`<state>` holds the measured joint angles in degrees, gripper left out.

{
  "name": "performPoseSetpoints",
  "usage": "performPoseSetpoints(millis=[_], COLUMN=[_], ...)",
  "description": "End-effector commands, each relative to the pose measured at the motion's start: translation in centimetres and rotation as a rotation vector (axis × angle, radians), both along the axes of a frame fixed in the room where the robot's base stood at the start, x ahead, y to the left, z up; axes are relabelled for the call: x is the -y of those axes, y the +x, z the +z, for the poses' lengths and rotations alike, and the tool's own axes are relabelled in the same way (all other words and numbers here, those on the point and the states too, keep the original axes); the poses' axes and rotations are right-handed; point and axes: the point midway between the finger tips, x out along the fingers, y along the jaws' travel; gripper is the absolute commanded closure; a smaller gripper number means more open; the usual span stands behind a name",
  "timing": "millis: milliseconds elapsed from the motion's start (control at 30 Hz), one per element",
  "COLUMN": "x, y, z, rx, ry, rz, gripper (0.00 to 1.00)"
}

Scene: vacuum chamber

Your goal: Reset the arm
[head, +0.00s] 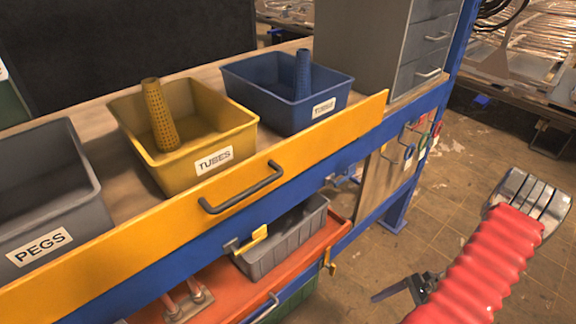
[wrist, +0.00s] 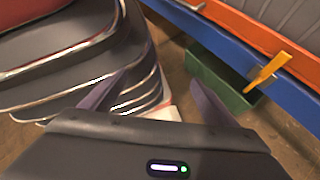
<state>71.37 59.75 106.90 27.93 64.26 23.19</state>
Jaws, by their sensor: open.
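My arm, in a red ribbed sleeve, is at the lower right of the head view, beside the workbench and over the floor. My gripper (head: 405,287) shows partly behind the sleeve, with dark fingers. In the wrist view my gripper (wrist: 158,92) has its two fingers spread wide apart, with nothing between them. It is open and empty.
On the bench stand a grey PEGS bin (head: 88,190), a yellow TUBES bin (head: 245,128) and a blue bin (head: 340,100), the latter two each holding a tube. An orange panel (head: 330,140) with a handle fronts the bench. A green bin (wrist: 205,72) sits low nearby.

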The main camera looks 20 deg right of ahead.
Motion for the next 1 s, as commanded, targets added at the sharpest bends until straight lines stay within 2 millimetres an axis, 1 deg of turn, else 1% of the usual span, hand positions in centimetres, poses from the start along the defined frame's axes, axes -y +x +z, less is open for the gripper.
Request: performPoseSetpoints(millis=[33, 100, 467, 767, 1000], x=[0.0, -0.1, -1.0, -2.6, -4.4], y=[0.4, 0.8, 3.0, 4.8, 6.1], z=[1.1, 2.4, 8.8, 14.1, 18.1], rx=[0.015, 0.036, 0.139, 0.228, 0.298], ry=[-0.029, -0.066, -0.247, -0.386, -0.492], rz=[0.045, 0.104, 0.405, 0.651, 0.839], gripper=[0.19, 0.19, 0.19, 0.19, 0.19])
